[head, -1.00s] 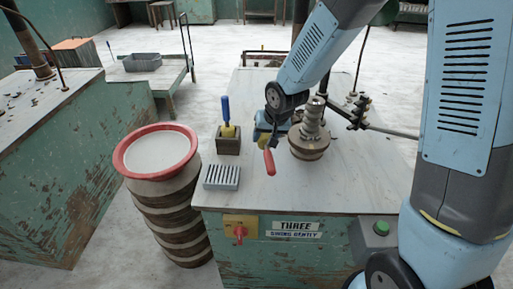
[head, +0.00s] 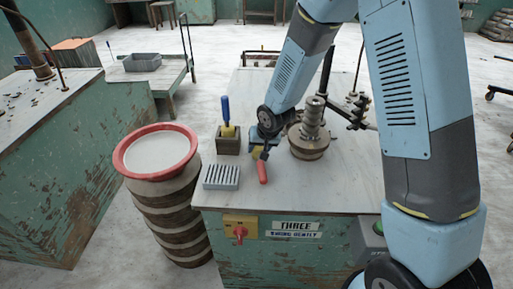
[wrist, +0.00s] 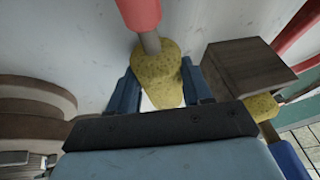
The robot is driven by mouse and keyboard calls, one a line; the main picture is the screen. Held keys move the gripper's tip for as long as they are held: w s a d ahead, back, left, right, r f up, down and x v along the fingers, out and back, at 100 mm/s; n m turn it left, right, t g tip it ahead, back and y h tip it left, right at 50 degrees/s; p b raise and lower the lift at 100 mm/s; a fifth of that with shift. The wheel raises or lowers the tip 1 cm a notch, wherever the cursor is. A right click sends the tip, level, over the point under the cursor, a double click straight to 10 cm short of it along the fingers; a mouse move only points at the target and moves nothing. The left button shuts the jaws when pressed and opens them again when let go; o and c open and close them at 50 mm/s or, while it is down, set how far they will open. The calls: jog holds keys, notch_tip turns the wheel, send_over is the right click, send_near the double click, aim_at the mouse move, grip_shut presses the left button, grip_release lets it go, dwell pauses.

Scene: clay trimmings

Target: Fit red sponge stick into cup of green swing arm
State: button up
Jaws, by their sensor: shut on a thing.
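My gripper (head: 262,143) is shut on the yellow sponge of the red sponge stick; the sponge (wrist: 157,75) shows between my blue fingertips in the wrist view. The stick's red handle (head: 263,172) points toward the front of the bench, and also shows at the top of the wrist view (wrist: 140,10). My gripper is left of the stacked clay piece. I cannot make out a green swing arm or its cup; a black clamp (head: 358,112) on a rod stands at the bench's back right, partly behind my arm.
A wooden block (head: 228,145) holding a blue-handled sponge stick (head: 226,108) stands left of my gripper. A grey slotted tray (head: 221,176) lies in front of it. The stacked clay piece (head: 309,140) is close on the right. A red-rimmed barrel (head: 120,160) stands left of the bench.

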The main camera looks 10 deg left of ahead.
jog(key=o, duration=1.2)
jog(key=shift+c, duration=0.2)
